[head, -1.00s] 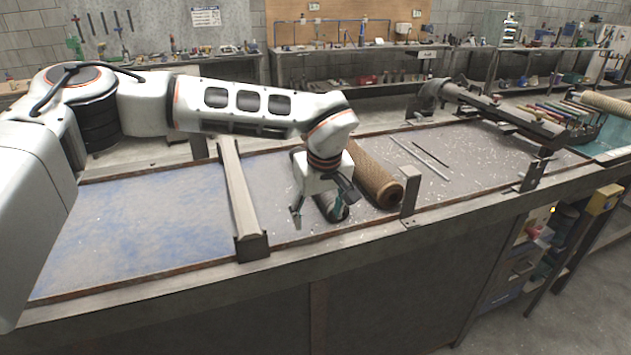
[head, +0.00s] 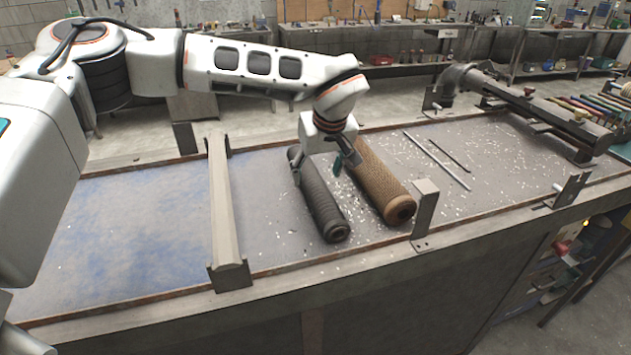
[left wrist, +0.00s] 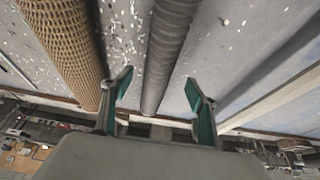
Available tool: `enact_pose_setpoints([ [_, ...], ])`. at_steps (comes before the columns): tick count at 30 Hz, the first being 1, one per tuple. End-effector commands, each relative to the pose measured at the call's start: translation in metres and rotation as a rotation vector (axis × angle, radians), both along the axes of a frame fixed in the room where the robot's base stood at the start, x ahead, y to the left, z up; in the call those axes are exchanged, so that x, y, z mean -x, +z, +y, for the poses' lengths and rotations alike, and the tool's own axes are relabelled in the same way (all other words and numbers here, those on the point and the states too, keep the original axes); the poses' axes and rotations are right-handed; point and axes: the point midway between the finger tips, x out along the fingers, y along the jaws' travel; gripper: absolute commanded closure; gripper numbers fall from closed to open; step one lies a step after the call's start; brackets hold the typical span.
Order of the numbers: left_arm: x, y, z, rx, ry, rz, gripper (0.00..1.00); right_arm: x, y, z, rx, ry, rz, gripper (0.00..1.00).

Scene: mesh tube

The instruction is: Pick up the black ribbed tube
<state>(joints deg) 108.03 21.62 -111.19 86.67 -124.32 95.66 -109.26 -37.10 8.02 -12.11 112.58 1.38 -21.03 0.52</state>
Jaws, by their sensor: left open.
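The black ribbed tube (head: 325,212) lies on the bench top, its near end toward the front edge. In the left wrist view the tube (left wrist: 168,45) runs between the two fingers. My left gripper (head: 318,175) is open over the far part of the tube, one finger to each side, and is not closed on it. In the left wrist view the gripper (left wrist: 158,88) shows teal finger pads apart from the tube. The tube's far end is partly hidden by the gripper. My right gripper is not in view.
A brown mesh tube (head: 380,182) lies close to the right of the black tube; it also shows in the left wrist view (left wrist: 70,45). A metal crossbar (head: 222,210) stands to the left. An upright bracket (head: 424,212) is at the front edge. Thin rods (head: 436,162) lie further right.

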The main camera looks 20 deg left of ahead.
Motion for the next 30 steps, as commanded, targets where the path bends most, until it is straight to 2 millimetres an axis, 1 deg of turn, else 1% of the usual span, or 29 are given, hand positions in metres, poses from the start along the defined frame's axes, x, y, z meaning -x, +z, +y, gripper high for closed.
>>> enact_pose_setpoints([
  [1,-0.001,-0.007,0.002,0.0,0.001,0.004,0.41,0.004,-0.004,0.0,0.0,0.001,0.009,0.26],
  [6,-0.008,-0.022,0.006,0.0,0.002,0.004,0.41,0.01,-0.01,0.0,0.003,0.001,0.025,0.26],
  [12,-0.02,-0.047,0.012,0.001,0.001,0.004,0.41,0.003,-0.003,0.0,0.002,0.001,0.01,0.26],
  [15,-0.023,-0.056,0.014,0.0,0.001,0.004,0.41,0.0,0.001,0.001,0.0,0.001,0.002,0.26],
  [23,-0.025,-0.058,0.015,0.001,0.0,0.001,0.41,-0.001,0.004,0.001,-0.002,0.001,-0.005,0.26],
  [24,-0.025,-0.058,0.015,0.001,0.0,0.001,0.44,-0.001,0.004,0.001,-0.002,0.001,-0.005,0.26],
  [26,-0.024,-0.058,0.015,0.0,0.0,0.001,0.59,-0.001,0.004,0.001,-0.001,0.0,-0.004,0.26],
  [27,-0.024,-0.058,0.015,0.0,0.0,0.001,0.7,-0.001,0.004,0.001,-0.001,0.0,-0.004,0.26],
  [29,-0.024,-0.058,0.015,0.0,0.0,0.001,0.85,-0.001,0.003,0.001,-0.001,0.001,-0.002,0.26],
  [30,-0.024,-0.058,0.015,0.0,0.0,0.001,0.89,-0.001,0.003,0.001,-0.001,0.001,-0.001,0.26],
])
